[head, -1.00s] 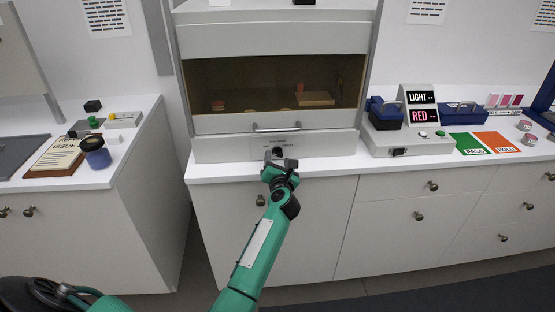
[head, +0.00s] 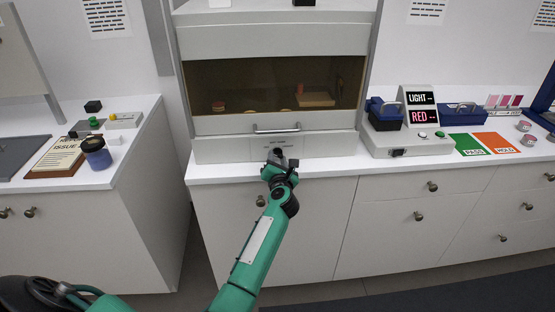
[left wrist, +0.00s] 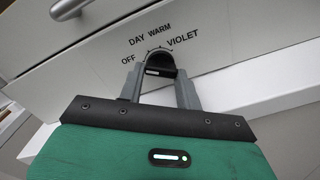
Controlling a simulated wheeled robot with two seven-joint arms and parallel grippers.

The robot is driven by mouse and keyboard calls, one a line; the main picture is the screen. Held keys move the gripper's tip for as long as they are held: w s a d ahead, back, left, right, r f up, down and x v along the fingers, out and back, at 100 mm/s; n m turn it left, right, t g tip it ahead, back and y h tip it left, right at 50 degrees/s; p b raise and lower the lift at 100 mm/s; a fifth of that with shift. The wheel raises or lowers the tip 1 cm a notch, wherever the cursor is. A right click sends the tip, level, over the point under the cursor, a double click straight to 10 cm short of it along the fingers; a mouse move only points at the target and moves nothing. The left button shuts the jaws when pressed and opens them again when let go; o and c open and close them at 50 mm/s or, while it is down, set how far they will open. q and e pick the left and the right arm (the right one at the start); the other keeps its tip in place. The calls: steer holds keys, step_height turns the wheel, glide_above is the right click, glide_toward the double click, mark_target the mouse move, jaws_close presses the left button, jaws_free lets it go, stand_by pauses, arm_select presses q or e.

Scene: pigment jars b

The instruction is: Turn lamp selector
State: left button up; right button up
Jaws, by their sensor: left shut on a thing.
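The lamp selector is a dark round knob (left wrist: 160,62) on the pale front panel (head: 318,145) below the cabinet window. Labels OFF, DAY, WARM and VIOLET arc above it in the left wrist view. My left gripper (head: 276,156) is at the knob, and in the left wrist view its two grey fingers (left wrist: 161,80) are shut on it, one on each side. I cannot tell for sure which label the knob points to. My right gripper is not in view.
The cabinet's handle (head: 276,128) is just above the knob. Small items sit behind its window. A LIGHT/RED sign unit (head: 420,120) stands on the counter to the right, with green PASS (head: 469,144) and orange HOLD (head: 496,142) mats.

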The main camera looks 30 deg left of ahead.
arm_select(q)
steer(key=m+p, duration=0.2)
steer(key=shift+r+p, duration=0.3)
steer(key=shift+p, duration=0.05)
steer(key=m+p, duration=0.5)
steer(key=shift+s+p, duration=0.1)
steer(key=shift+p, duration=0.3)
steer(key=m+p, duration=0.3)
steer(key=m, duration=0.1)
steer(key=shift+m+p, duration=0.35)
steer(key=shift+m, duration=0.05)
steer(key=m+p, duration=0.3)
steer(key=m, duration=0.2)
steer(key=shift+r+p, duration=0.1)
steer(key=shift+p, duration=0.2)
steer(key=m+p, duration=0.2)
steer(key=m, duration=0.2)
steer(key=shift+d+m+p, duration=0.1)
steer(key=shift+m+p, duration=0.2)
steer(key=shift+m, duration=0.8)
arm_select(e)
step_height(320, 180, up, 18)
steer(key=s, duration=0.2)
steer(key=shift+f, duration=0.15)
arm_select(q)
steer(key=shift+m, duration=0.3)
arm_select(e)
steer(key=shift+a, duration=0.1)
arm_select(q)
steer(key=o, duration=1)
